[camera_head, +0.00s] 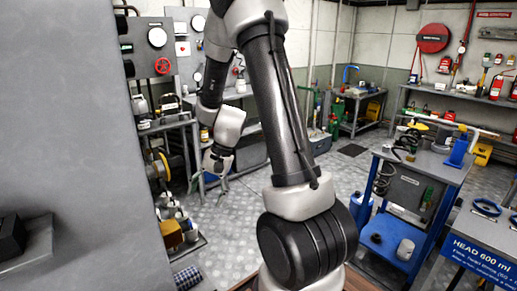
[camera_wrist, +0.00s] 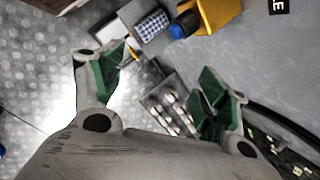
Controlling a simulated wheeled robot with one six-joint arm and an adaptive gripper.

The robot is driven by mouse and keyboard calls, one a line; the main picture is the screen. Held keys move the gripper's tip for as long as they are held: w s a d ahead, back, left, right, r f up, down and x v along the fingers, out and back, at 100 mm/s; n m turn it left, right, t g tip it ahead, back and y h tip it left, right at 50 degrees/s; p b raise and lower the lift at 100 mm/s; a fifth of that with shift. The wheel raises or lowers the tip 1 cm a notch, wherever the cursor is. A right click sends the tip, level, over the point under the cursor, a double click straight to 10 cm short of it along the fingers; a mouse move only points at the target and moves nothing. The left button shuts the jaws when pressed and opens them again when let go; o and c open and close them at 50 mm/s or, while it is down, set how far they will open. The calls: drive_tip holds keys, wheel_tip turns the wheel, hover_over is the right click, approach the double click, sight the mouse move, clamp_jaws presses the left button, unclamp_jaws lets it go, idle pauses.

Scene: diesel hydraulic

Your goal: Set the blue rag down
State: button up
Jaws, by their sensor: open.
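My gripper (camera_head: 208,188) hangs at the end of my arm, left of centre in the head view, above the floor near the left-hand shelving. In the wrist view its green-padded fingers (camera_wrist: 163,84) are wide apart, with nothing held between them. A blue-and-white checked item (camera_wrist: 151,25), perhaps the blue rag, lies beyond the fingertips at the top of the wrist view, apart from them. A dark blue checked item (camera_head: 187,277) shows at the bottom edge of the head view. I cannot tell whether these are the same thing.
A yellow container (camera_wrist: 218,12) and a small blue round object (camera_wrist: 177,31) are near the checked item. A tray of pale cylinders (camera_wrist: 170,108) lies below the fingers. A blue cart (camera_head: 420,190) stands at right. Open metal floor (camera_head: 225,225) lies between.

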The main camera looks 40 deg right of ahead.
drive_tip(key=s+r+n+t+h, duration=0.1)
drive_tip(key=s+r+n, duration=0.2)
drive_tip(key=s+r, duration=0.35)
drive_tip(key=s+r+n+t+h, duration=0.1)
drive_tip(key=s+r+n, duration=0.2)
drive_tip(key=r, duration=0.6)
drive_tip(key=s+d+r+n+h, duration=0.1)
drive_tip(key=s+d+r, duration=0.1)
drive_tip(key=s, duration=0.3)
drive_tip(key=s+d+r+n+t+h, duration=0.1)
drive_tip(key=s+d+r+n, duration=0.1)
drive_tip(key=s+r, duration=0.2)
drive_tip(key=shift+s+d+r+n+t+h, duration=0.3)
drive_tip(key=shift+s+h, duration=0.1)
drive_tip(key=shift+s, duration=0.6)
